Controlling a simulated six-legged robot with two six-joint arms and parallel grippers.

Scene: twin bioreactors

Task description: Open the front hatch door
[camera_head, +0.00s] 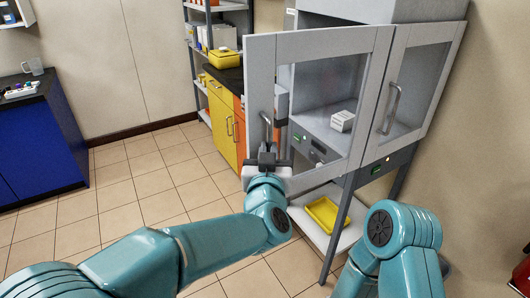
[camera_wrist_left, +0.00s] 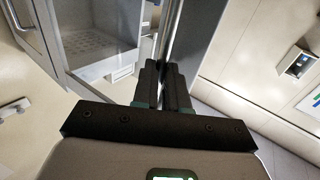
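The front hatch door (camera_head: 318,43) is a grey-framed panel with a clear window. It stands away from the cabinet (camera_head: 430,10), with its left edge swung out and its right edge at the cabinet's corner. Its metal handle (camera_head: 265,120) is near the left edge. My left gripper (camera_head: 267,158) is at the lower part of this handle. In the left wrist view its dark fingers (camera_wrist_left: 166,88) are close together and appear shut on the handle; the contact is partly hidden. My right arm shows at the lower right of the head view, but its gripper is out of view.
A white box (camera_head: 342,121) sits inside. A yellow tray (camera_head: 326,213) lies on the lower shelf. Yellow cupboards (camera_head: 222,125) stand behind the door's left edge. Open tiled floor lies left.

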